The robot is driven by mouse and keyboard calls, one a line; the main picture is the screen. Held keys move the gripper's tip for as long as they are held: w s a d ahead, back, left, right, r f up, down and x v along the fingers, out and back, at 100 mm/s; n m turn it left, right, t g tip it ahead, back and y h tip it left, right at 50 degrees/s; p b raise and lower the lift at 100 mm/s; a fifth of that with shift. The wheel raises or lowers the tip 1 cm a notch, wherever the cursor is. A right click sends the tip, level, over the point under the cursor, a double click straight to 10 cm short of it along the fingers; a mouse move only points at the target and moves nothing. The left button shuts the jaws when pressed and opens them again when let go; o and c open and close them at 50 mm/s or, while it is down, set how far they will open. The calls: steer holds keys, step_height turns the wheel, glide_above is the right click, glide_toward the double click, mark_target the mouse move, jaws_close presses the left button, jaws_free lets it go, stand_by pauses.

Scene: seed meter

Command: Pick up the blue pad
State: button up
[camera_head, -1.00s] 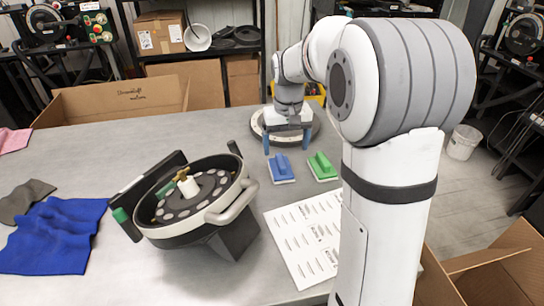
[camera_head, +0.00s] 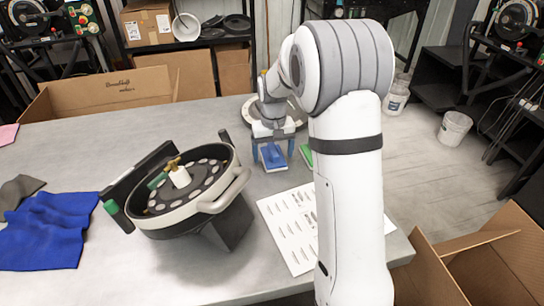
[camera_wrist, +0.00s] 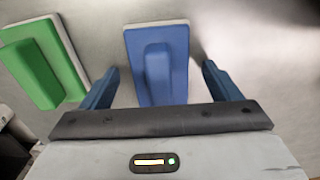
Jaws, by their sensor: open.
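The blue pad (camera_head: 272,157) lies on the grey table near its far edge, with a raised grip along its top. In the wrist view the blue pad (camera_wrist: 158,62) sits between the two blue fingers of my gripper (camera_wrist: 164,82), with a gap on either side. My gripper (camera_head: 272,155) is open and points down over the pad. The fingers do not visibly touch the pad. How high they are above the table is hard to tell.
A green pad (camera_wrist: 45,62) lies beside the blue one, outside a finger. A white printed sheet (camera_head: 290,228), a round seed meter (camera_head: 190,195) and a blue cloth (camera_head: 50,232) are on the table. Open cardboard boxes (camera_head: 490,265) stand beyond the edges.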

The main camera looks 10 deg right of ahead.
mark_target(273, 148)
steer(key=c, duration=1.1)
steer(key=shift+r, duration=0.1)
step_height(273, 148, up, 10)
